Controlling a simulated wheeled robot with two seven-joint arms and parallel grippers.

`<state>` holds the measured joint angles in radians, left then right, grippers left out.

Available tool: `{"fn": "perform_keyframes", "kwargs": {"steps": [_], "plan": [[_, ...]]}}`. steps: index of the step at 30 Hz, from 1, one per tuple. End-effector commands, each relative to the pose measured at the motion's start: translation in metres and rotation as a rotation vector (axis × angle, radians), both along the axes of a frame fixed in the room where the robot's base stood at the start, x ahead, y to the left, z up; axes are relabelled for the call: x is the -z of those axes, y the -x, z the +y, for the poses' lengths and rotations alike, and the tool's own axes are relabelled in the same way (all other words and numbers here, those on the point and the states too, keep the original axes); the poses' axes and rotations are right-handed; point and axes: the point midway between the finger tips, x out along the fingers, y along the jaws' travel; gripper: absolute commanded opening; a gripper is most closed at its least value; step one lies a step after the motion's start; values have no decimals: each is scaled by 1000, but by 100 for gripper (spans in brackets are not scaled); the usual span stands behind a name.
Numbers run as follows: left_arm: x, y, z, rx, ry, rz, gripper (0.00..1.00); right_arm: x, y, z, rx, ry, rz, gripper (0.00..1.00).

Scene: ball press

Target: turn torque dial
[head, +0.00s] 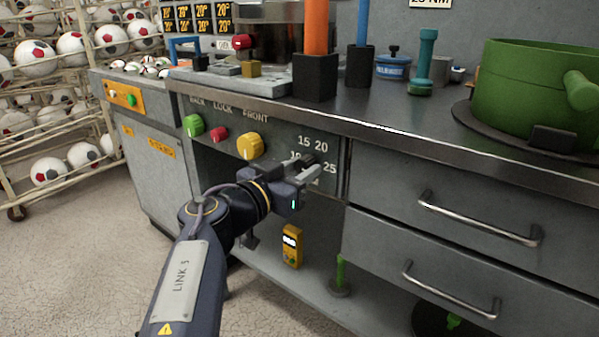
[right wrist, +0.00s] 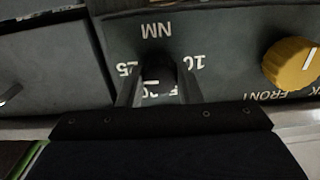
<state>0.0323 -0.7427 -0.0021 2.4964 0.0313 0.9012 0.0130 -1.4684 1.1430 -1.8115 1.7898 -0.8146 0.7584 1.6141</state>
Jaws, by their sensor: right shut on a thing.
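The torque dial is a small dark knob (right wrist: 158,68) on the grey front panel, ringed by white numbers 10, 15, 20 and 25 with NM beside it. In the head view it is mostly hidden by my right gripper (head: 308,172), with the numbers 15, 20 and 25 showing around it. In the right wrist view, upside down, the two fingers of my right gripper (right wrist: 158,88) are closed on the dial's sides. A short white mark shows by the dial, but I cannot tell which number it points to. My left gripper is out of view.
A yellow FRONT knob (head: 250,146), a red LOCK knob (head: 220,135) and a green BACK knob (head: 193,125) sit left of the dial. Drawers with a bar handle (head: 480,220) are to the right. A yellow handheld device (head: 292,247) stands on the shelf below.

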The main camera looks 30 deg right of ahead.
Motion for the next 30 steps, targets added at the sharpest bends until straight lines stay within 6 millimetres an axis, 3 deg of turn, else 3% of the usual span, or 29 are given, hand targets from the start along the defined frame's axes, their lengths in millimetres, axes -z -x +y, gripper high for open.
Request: {"fn": "perform_keyframes", "kwargs": {"steps": [6,7,11,21,30], "plan": [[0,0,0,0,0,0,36,0,0,0,-1,-3,-2,9],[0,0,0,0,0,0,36,0,0,0,-1,-3,-2,36],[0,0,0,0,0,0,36,0,0,0,-1,-2,-1,53],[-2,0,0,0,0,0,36,-1,1,4,-1,0,0,54],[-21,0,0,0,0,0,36,-4,19,48,-4,2,-1,54]]}}
